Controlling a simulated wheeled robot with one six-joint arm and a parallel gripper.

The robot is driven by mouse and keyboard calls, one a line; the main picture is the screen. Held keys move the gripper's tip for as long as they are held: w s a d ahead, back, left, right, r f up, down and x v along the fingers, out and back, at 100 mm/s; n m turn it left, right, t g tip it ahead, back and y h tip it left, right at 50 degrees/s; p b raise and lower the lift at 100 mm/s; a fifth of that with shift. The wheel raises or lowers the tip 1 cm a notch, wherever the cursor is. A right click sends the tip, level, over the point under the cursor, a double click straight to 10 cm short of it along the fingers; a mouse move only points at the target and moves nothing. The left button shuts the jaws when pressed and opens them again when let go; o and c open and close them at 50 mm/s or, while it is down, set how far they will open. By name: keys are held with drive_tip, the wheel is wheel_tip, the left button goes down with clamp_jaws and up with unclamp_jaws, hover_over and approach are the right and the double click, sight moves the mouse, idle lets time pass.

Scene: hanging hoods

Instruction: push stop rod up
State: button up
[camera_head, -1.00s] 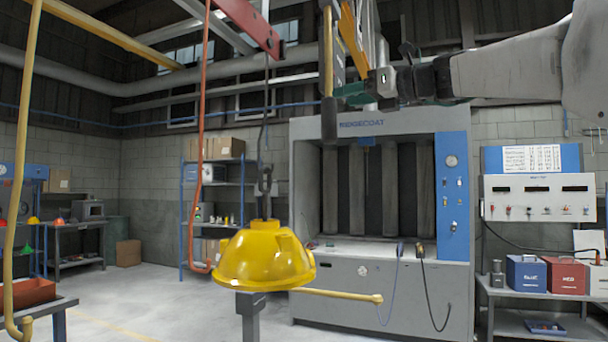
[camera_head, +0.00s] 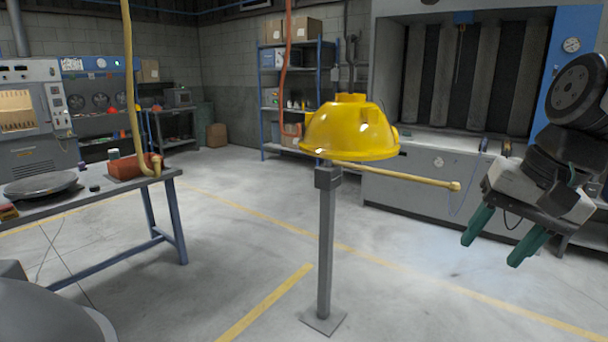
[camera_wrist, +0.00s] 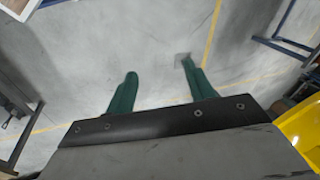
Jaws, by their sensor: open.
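A pale yellow rod (camera_head: 405,175), which looks like the stop rod, juts right and slightly down from the top of a grey post (camera_head: 326,245). It ends in a small knob. The hood also shows at the right edge of the wrist view (camera_wrist: 303,128). My gripper (camera_head: 490,250) is open and empty, fingers pointing down, right of the rod's knob and lower in the picture. In the wrist view the gripper (camera_wrist: 160,70) has bare floor between its green fingers.
A grey booth (camera_head: 415,205) stands behind the rod. A bench (camera_head: 110,195) with a red box (camera_head: 128,166) is at left, with a yellow pipe (camera_head: 130,80) in front. A shelf (camera_head: 290,95) stands at the back. The floor around the post is clear.

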drive_tip(key=s+f+n+g+h, duration=0.1)
drive_tip(key=s+f+n, duration=0.3)
drive_tip(key=s+f, duration=0.5)
drive_tip(key=shift+s+d+g+h, duration=0.35)
drive_tip(key=shift+s+h, duration=0.45)
drive_tip(key=shift+s, duration=0.25)
drive_tip(key=shift+s+a+n, duration=0.25)
drive_tip(key=shift+n, duration=0.05)
drive_tip(key=shift+c, duration=0.8)
drive_tip(key=shift+a+r, duration=0.15)
drive_tip(key=c, duration=0.5)
clamp_jaws()
drive_tip(key=w+r+m+t+y, duration=0.2)
drive_tip(key=w+r+m+y, duration=0.4)
drive_tip(key=w, duration=0.4)
drive_tip(key=w+r+m+t+y, duration=0.2)
drive_tip(key=w+r+m+y, duration=0.2)
drive_tip(key=w+r+m, duration=0.5)
drive_tip(key=w+d+r+m+t+y, duration=0.4)
drive_tip(key=w+d+r+m+t, duration=0.15)
drive_tip(key=w+r, duration=0.55)
wheel_tip(320, 180, up, 9)
drive_tip(key=d+m+t+y, duration=0.1)
drive_tip(key=m+t+y, duration=0.1)
drive_tip(key=m+y, duration=0.15)
drive_tip(key=w+a+r+m, duration=0.1)
drive_tip(key=w+a+r, duration=0.5)
drive_tip(key=a, duration=0.1)
drive_tip(key=shift+a, duration=0.4)
